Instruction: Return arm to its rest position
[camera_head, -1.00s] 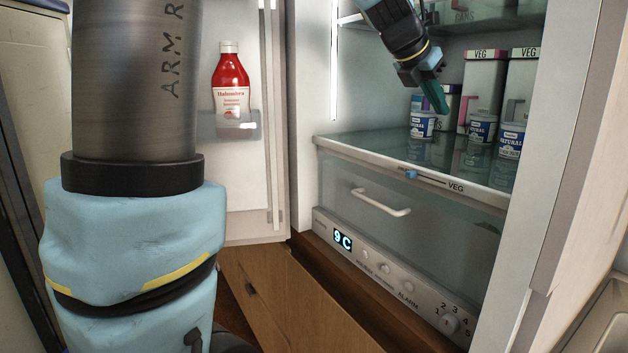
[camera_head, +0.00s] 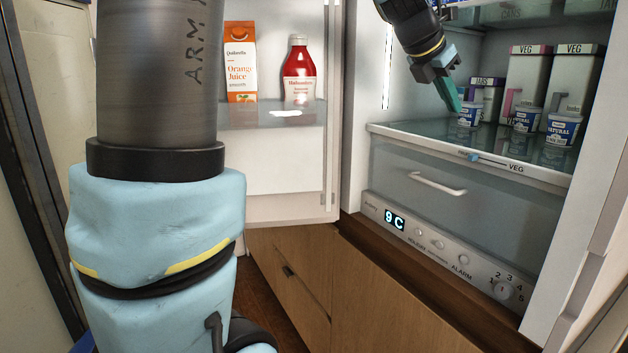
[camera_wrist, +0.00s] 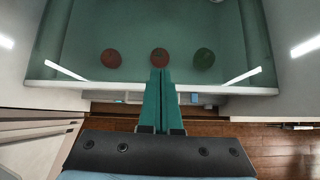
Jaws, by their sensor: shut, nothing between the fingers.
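My gripper (camera_head: 453,97) has slim green fingers and points down at the open fridge, above the front of the glass shelf (camera_head: 420,135). In the head view its fingertips appear just left of a small white-and-blue yogurt cup (camera_head: 468,115); I cannot tell the gap in depth. In the wrist view the fingers (camera_wrist: 160,76) lie together with nothing between them. Two red round items (camera_wrist: 111,58) (camera_wrist: 159,56) and a green one (camera_wrist: 204,58) show beyond the tips, in the greenish glass area. My blue-and-grey arm fills the left of the head view.
The fridge door (camera_head: 290,180) stands open, with an orange juice carton (camera_head: 241,65) and a red sauce bottle (camera_head: 299,72) on its rack. VEG containers (camera_head: 526,80) and more yogurt cups (camera_head: 563,129) stand on the shelf. A closed drawer (camera_head: 440,205) is below it.

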